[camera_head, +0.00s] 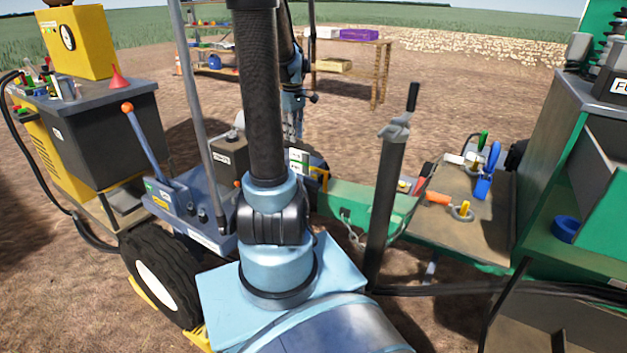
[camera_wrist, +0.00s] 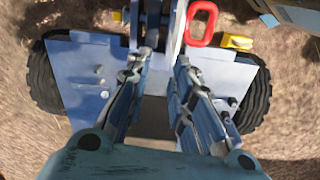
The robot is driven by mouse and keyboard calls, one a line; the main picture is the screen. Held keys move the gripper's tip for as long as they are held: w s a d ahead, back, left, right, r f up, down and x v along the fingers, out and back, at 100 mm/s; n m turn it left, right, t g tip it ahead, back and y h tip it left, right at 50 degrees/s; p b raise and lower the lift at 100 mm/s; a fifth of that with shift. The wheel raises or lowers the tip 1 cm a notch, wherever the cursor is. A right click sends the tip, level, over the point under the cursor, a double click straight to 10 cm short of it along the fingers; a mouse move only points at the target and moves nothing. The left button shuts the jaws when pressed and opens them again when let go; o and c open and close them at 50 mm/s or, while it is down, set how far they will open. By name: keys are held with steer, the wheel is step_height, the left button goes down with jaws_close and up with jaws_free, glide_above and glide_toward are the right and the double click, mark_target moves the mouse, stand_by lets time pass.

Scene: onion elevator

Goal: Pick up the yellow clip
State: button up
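In the wrist view, a small yellow piece (camera_wrist: 238,41) that may be the yellow clip lies at the upper right, beside a red ring (camera_wrist: 202,24). Another small yellow piece (camera_head: 465,208) stands by a grey ring on the wooden platform in the head view; I cannot tell which one is the clip. My gripper (camera_wrist: 165,58) is open, with both fingers apart and nothing between them. It points down over a blue-grey wheeled machine (camera_wrist: 85,85), and the yellow piece is off to the right beyond the fingertips. In the head view my arm partly hides the gripper.
A dark upright lever post (camera_head: 385,190) and a grey pole (camera_head: 200,110) stand close to my arm. The green machine (camera_head: 590,240) borders the wooden platform (camera_head: 470,235) at right. A yellow-and-black machine (camera_head: 100,130) stands at left. Open dirt lies behind, before the shelves.

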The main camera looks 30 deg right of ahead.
steer(key=w+d+f+n, duration=0.1)
steer(key=w+d+f, duration=0.1)
steer(key=d, duration=0.4)
steer(key=w+d+f, duration=0.1)
steer(key=d+f, duration=0.2)
steer(key=d, duration=0.2)
steer(key=f, duration=1.7)
steer(key=shift+w, duration=0.2)
steer(key=shift+c, duration=0.3)
jaws_close()
